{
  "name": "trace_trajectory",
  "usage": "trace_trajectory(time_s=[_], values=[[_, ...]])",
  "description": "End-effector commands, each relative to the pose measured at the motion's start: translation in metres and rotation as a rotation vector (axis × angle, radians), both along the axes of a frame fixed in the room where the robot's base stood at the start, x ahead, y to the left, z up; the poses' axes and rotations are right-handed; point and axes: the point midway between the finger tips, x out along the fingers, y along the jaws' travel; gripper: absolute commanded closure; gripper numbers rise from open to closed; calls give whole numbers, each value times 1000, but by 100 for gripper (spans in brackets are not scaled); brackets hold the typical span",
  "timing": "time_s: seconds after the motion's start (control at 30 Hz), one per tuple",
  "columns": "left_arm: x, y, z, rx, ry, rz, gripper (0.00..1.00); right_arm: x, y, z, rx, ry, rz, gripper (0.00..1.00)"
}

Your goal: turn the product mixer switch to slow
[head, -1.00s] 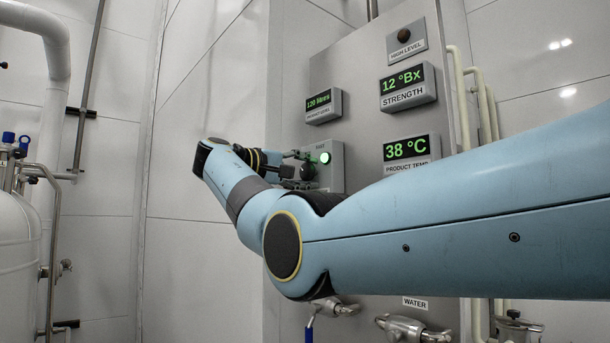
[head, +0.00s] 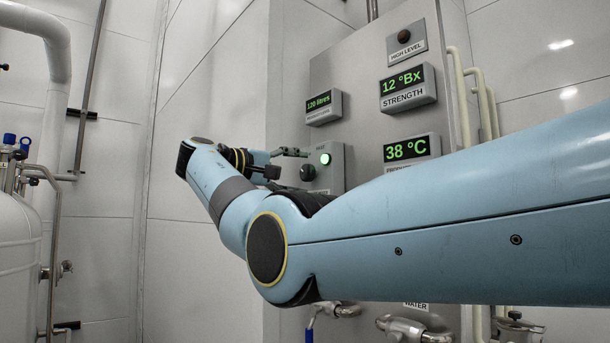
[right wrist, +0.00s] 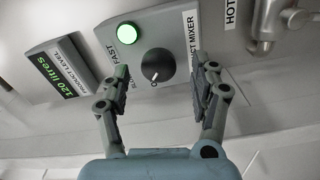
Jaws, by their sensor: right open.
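The product mixer switch is a round black knob (right wrist: 158,66) on a grey box (head: 328,180). In the right wrist view its white pointer mark lies on the lower edge, toward a small round sign. The FAST label is to the knob's left; another label beside my left-hand finger is partly hidden. The knob (head: 307,173) also shows in the head view. My right gripper (right wrist: 160,76) is open, its fingers either side of the knob in the picture and apart from it. In the head view the gripper (head: 280,163) is left of the knob, with a gap. My left gripper is out of view.
A lit green lamp (right wrist: 128,32) sits beside the knob. The product level display (head: 323,107), strength display (head: 408,88) and temperature display (head: 410,150) are on the panel. Pipe valves (head: 405,327) stick out below. A white tank (head: 18,265) stands left.

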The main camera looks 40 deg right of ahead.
Motion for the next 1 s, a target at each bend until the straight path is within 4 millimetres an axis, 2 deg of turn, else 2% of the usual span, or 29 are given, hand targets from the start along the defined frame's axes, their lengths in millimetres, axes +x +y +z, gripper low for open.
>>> trace_trajectory(time_s=[0.03, 0.2, 0.4, 0.57, 1.0], values=[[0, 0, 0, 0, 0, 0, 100, 0, 14, 0, 1, 1, 5, 37], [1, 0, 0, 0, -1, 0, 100, -3, 52, -1, 0, 2, 3, 37], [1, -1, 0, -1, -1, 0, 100, -6, 81, -1, 1, 1, 1, 37], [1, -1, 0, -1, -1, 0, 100, -7, 89, -1, 0, 2, -1, 37], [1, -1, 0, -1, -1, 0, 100, -7, 89, -1, 1, 2, -1, 37]])
